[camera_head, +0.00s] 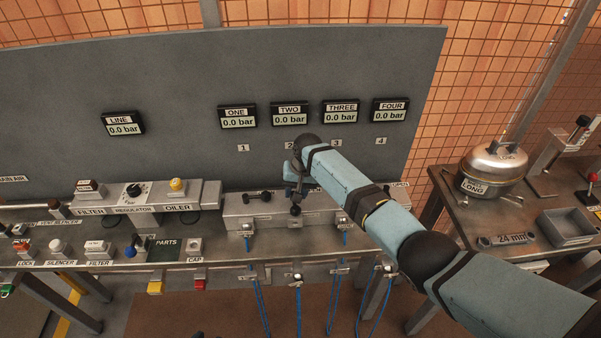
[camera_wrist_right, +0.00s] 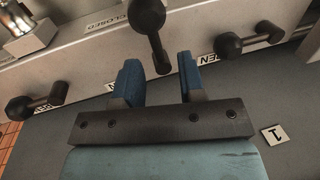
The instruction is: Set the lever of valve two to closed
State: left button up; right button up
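In the right wrist view, valve two's lever (camera_wrist_right: 153,38) is black with a round knob, and its knob end points to the top of the picture. A CLOSED label (camera_wrist_right: 107,20) lies left of the knob. My right gripper (camera_wrist_right: 160,68) is open, its blue fingers apart on both sides of the lever's pivot end; contact cannot be told. In the head view my right gripper (camera_head: 295,180) is at the manifold below the TWO gauge (camera_head: 290,114), and the lever (camera_head: 296,208) shows partly under it. My left gripper is not in view.
Valve one's lever (camera_wrist_right: 250,38) and another lever (camera_wrist_right: 38,100) lie sideways along the manifold on either side. All gauges read 0.0 bar. Blue cords (camera_head: 299,310) hang below the bench. A side table (camera_head: 500,215) with a metal pot stands at right.

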notch_tip(320, 180, up, 12)
jog(key=d, duration=0.2)
jog(key=shift+d+f, duration=0.15)
jog(key=shift+d, duration=0.05)
jog(key=s+d+f+t+y, duration=0.1)
jog(key=s+d+f+t, duration=0.2)
jog(key=s+f, duration=0.6)
jog(key=s+d+f+t+y, duration=0.1)
jog(key=s+d+f+t, duration=0.15)
jog(key=s+f, duration=0.65)
jog(key=s+d+n+t, duration=0.1)
jog(key=s+d, duration=0.2)
jog(key=s, duration=0.4)
jog(key=s+d+t, duration=0.2)
jog(key=s+d, duration=0.2)
jog(key=s, duration=0.3)
jog(key=s+d+n+t+h, duration=0.1)
jog(key=s+d+t, duration=0.1)
jog(key=s, duration=0.5)
jog(key=shift+s+d+r+n, duration=0.15)
jog(key=shift+d+r+n, duration=0.2)
jog(key=shift+d, duration=0.55)
jog(key=shift+a+t, duration=0.15)
jog(key=shift+t, duration=0.1)
